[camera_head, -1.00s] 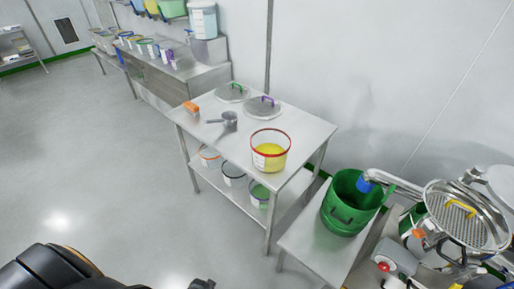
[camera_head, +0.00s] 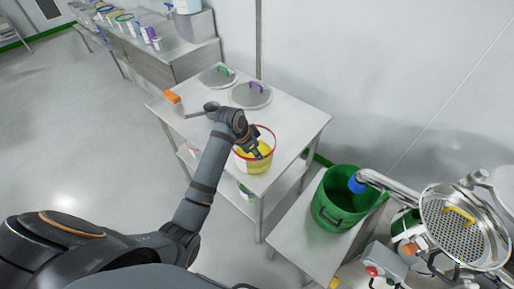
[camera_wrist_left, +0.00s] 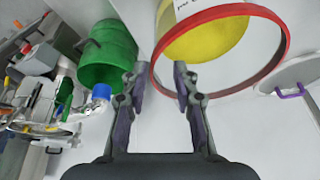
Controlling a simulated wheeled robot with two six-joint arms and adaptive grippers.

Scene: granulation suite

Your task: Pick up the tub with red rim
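The tub with red rim (camera_head: 247,166) stands on the metal table, holding yellow contents. My left gripper and forearm partly cover it in the head view. It also shows at the top of the left wrist view (camera_wrist_left: 212,38), with its red rim close to the fingers. My left gripper (camera_wrist_left: 158,72) is open, its two fingers apart. The near part of the rim appears between the fingertips, but I cannot tell whether it is at their depth or touches them. My right gripper is not in view.
The metal table (camera_head: 298,122) also holds two round lids, with green (camera_head: 219,74) and purple (camera_head: 250,95) handles, a metal scoop (camera_head: 211,106) and an orange-handled item (camera_head: 172,97). A green bucket (camera_head: 338,205) stands on a lower bench to the right, beside machinery with a perforated disc (camera_head: 460,227).

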